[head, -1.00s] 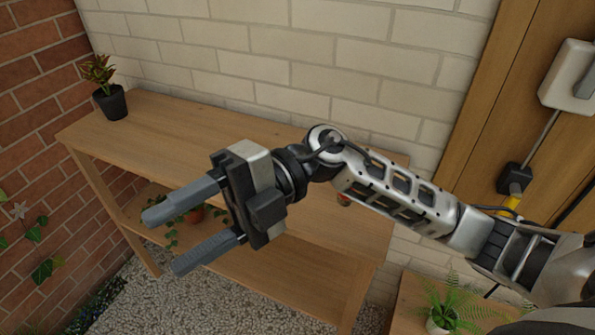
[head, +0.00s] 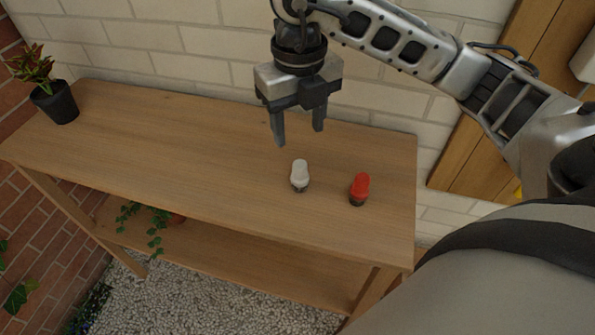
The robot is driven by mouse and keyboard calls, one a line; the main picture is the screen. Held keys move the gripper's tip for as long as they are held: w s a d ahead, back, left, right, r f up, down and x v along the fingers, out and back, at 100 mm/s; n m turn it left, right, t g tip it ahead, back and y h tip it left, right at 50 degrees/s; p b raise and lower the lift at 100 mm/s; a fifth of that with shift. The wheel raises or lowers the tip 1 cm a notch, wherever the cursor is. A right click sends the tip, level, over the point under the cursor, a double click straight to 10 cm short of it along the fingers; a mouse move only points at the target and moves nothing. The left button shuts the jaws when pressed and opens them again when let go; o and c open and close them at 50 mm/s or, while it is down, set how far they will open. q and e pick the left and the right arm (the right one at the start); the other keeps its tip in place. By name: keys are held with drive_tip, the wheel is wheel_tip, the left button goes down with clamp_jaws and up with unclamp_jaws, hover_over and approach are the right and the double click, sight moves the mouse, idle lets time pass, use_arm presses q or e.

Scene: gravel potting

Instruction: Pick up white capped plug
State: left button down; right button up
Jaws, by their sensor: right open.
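The white capped plug (head: 299,175) stands upright on the wooden table's top, right of its middle. It has a white cap over a dark lower part. My right gripper (head: 299,138) is open and empty, pointing down above the tabletop. Its fingertips appear above the plug in the picture and apart from it. My left gripper is not in view.
A red capped plug (head: 360,188) stands just right of the white one. A potted plant (head: 56,103) is at the table's (head: 190,150) far left end. A trailing plant (head: 152,222) sits on the lower shelf. The tabletop's left half is mostly clear.

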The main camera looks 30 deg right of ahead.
sight(300, 164)
wheel_tip(300, 164, down, 3)
drive_tip(key=shift+r, duration=0.1)
drive_tip(key=shift+f, duration=0.55)
drive_tip(key=shift+s+f, duration=0.15)
drive_tip(key=shift+f, duration=0.2)
drive_tip(key=f, duration=0.1)
drive_tip(key=f+p, duration=0.1)
drive_tip(key=f, duration=0.1)
drive_tip(key=shift+s+a+f, duration=0.1)
drive_tip(key=shift+s+f, duration=0.15)
drive_tip(key=shift+s, duration=0.1)
drive_tip(key=shift+f, duration=0.45)
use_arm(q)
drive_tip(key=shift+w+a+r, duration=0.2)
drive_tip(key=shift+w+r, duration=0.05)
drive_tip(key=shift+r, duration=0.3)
use_arm(e)
drive_tip(key=c, duration=1.1)
